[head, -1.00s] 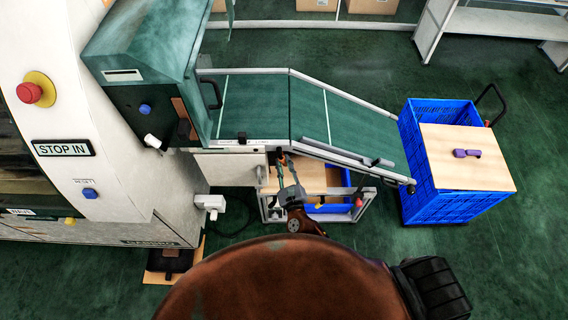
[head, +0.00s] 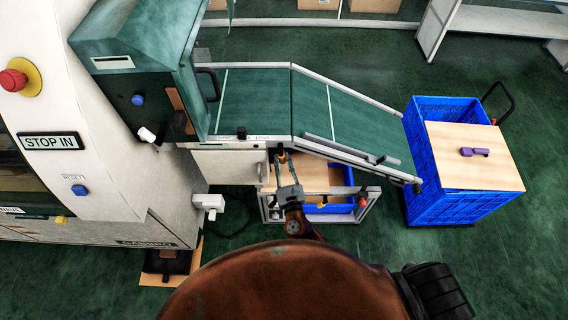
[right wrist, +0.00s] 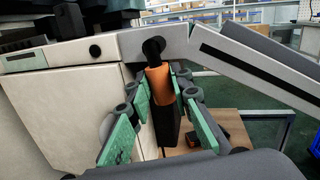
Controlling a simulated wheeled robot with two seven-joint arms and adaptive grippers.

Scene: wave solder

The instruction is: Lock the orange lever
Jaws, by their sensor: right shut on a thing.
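The orange lever (right wrist: 159,84) hangs down from a black pivot on the side rail of the conveyor (head: 253,108) in the right wrist view. Its lower part is dark. In the head view it is a small orange spot (head: 282,158) below the rail. My right gripper (head: 281,160) reaches up to it there. In the right wrist view the green-padded fingers of my right gripper (right wrist: 166,110) stand on both sides of the lever, shut on it. The exact contact is partly hidden by the fingers. My left gripper is not in view.
A white machine with a red stop button (head: 13,80) stands at the left. A blue crate (head: 425,165) with a wooden lid and a purple object (head: 474,152) stands at the right. A low cart (head: 367,203) with a wooden top is below the rail, close to my right arm.

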